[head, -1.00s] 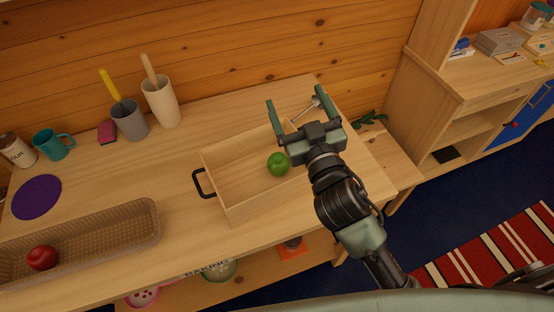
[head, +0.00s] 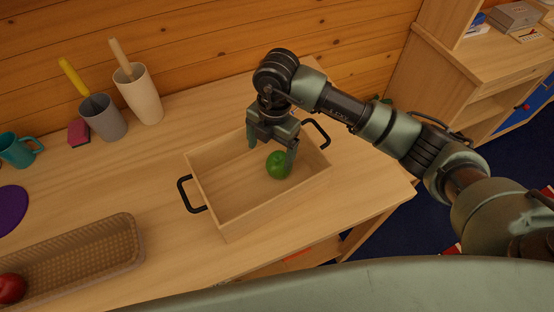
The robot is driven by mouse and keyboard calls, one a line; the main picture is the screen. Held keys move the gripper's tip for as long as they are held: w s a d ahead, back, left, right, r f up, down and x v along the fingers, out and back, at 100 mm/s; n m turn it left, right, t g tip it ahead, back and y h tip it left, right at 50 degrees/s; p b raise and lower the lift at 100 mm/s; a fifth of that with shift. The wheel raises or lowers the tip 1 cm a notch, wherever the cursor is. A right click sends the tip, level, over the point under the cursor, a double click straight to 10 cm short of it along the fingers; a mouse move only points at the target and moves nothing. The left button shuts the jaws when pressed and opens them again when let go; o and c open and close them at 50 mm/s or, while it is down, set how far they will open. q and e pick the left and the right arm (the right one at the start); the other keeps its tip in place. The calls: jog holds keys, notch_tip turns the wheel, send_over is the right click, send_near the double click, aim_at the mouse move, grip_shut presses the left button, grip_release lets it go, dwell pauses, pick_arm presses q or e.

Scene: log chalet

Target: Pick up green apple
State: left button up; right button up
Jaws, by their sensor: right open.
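The green apple (head: 278,165) lies inside a wooden tray with black handles (head: 231,229), toward its right half. My right gripper (head: 271,158) points down into the tray. It is open, with one finger to the left of the apple and the other overlapping the apple's right side in the picture. I cannot tell whether either finger touches the apple. My left gripper is not in view.
A wicker basket (head: 131,232) with a red apple (head: 10,288) stands at the lower left. A grey cup (head: 104,120), a beige cup (head: 141,95), a pink sponge (head: 78,132) and a teal mug (head: 17,150) stand behind. The wooden wall is close behind the table.

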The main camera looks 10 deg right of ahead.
aim_at(279, 159)
jog(key=shift+w+d+h, duration=0.3)
jog(key=shift+d, duration=0.5)
jog(key=shift+d+f+m, duration=0.15)
jog(key=shift+f+m, duration=0.15)
jog(key=shift+s+f+p, duration=0.2)
jog(key=shift+f+p, duration=0.4)
jog(key=shift+f, duration=0.3)
jog(key=f+p, duration=0.1)
jog(key=f, duration=0.1)
jog(key=f+p, duration=0.1)
jog(key=f, duration=0.1)
jog(key=shift+s+d+f, duration=0.15)
jog(key=shift+d+f, duration=0.05)
jog(key=shift+f, duration=0.35)
jog(key=c, duration=1.6)
jog(key=shift+r, duration=0.1)
